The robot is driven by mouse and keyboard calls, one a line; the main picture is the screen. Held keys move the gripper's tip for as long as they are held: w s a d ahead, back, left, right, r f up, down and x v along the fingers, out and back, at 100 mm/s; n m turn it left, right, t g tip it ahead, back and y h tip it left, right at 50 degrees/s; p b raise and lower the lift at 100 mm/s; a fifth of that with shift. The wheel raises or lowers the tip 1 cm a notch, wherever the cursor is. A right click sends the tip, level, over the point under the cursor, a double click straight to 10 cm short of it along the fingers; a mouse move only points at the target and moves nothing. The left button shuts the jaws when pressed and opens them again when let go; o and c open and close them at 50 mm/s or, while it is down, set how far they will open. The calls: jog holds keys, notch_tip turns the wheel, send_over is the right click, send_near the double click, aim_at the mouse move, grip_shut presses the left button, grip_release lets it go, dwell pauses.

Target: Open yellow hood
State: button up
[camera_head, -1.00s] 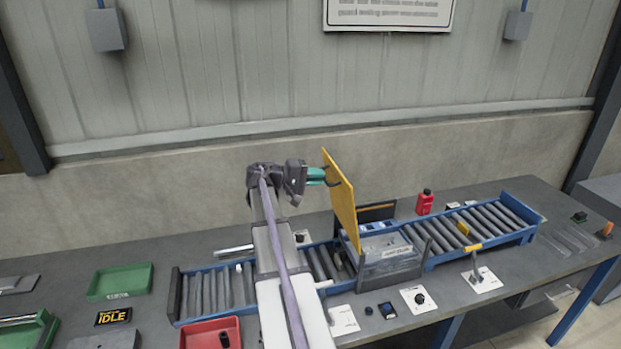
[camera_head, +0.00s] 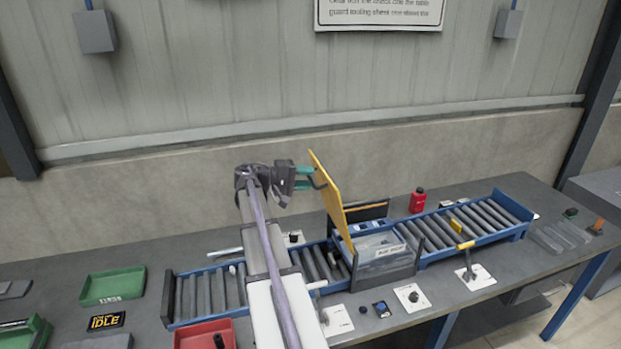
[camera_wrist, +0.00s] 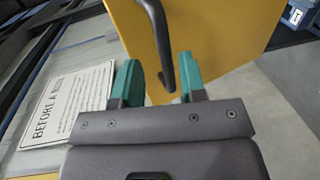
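The yellow hood (camera_head: 330,197) stands raised and steeply tilted above the blue conveyor section, its top edge leaning left toward my gripper. Its dark bar handle (camera_head: 318,180) sticks out from its left face. My gripper (camera_head: 308,178) is beside the handle, its teal fingers spread apart. In the wrist view my gripper (camera_wrist: 160,80) is open, and the end of the handle (camera_wrist: 160,40) lies in the gap between the fingertips, not clamped. The yellow hood (camera_wrist: 215,35) fills the upper middle there.
The hood's clear-walled housing (camera_head: 385,262) sits on the blue roller conveyor (camera_head: 470,226). A red bottle (camera_head: 417,200) stands behind it. A green tray (camera_head: 112,287) and a red tray (camera_head: 205,334) are at left. A wall sign (camera_head: 380,14) hangs above.

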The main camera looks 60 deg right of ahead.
jog(key=p+v, duration=0.1)
jog(key=v, duration=0.8)
jog(key=shift+w+a, duration=0.1)
jog(key=s+a+f+n+t+y+b, duration=0.15)
jog(key=a+f+t+y, duration=0.35)
jog(key=a+f, duration=0.6)
jog(key=a+f+n+t+y+b, duration=0.1)
jog(key=a+f, duration=0.3)
jog(key=a, duration=0.8)
jog(key=s+a+f+n+t+y+b, duration=0.1)
jog(key=a+f+n+t+y+b, duration=0.1)
jog(key=a, duration=1)
jog(key=s+a+f+n+t+y+b, duration=0.1)
jog(key=a+f+n+t+y+b, duration=0.1)
jog(key=a, duration=1.1)
notch_tip(320, 180, down, 4)
jog(key=shift+s+r+n+y+b, duration=0.1)
jog(key=shift+s+n+y+b, duration=0.15)
jog(key=shift+n+y+b, duration=0.75)
